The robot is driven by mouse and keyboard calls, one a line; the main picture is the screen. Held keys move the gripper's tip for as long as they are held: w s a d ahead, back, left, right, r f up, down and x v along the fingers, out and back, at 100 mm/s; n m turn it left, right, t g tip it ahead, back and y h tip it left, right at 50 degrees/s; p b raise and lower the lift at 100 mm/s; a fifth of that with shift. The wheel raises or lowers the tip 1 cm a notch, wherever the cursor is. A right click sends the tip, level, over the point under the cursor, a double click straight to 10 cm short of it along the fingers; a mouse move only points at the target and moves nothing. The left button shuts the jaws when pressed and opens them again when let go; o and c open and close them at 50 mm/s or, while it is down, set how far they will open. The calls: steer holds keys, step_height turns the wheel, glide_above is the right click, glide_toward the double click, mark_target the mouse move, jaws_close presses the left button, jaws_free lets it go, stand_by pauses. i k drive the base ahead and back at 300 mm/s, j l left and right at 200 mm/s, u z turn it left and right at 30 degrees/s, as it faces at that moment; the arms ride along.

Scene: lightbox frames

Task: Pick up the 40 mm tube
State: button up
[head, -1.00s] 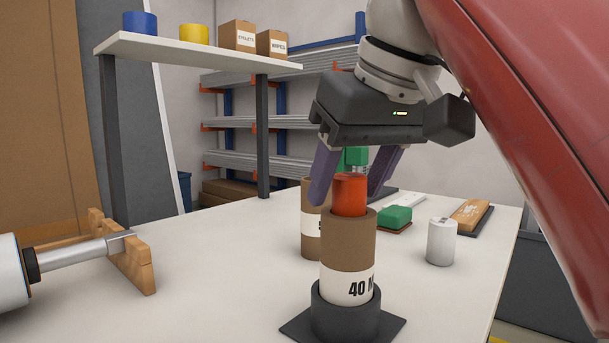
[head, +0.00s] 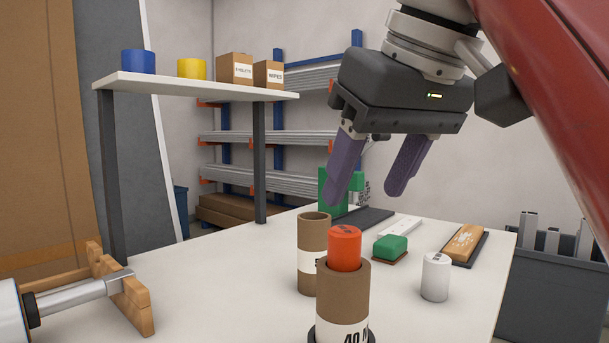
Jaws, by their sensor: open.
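The 40 mm tube (head: 342,301) is brown cardboard with a white label that reads 40. It stands upright at the front of the table, its lower end in a dark round holder (head: 314,335) partly cut off by the frame's bottom edge. A red-orange cylinder (head: 345,250) sticks up out of its top. My gripper (head: 366,196) is open, with two purple fingers pointing down. In the picture it is above and to the right of the tube, apart from it, with nothing between the fingers.
A second brown tube (head: 312,240) stands close behind, to the left. A wooden rack (head: 125,290) is at left. A raised shelf (head: 190,88) stands at the back left.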

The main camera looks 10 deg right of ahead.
mark_target(342, 320)
steer(key=k+l, duration=0.2)
steer(key=k, duration=0.3)
steer(key=k+l, duration=0.15)
steer(key=k, duration=0.3)
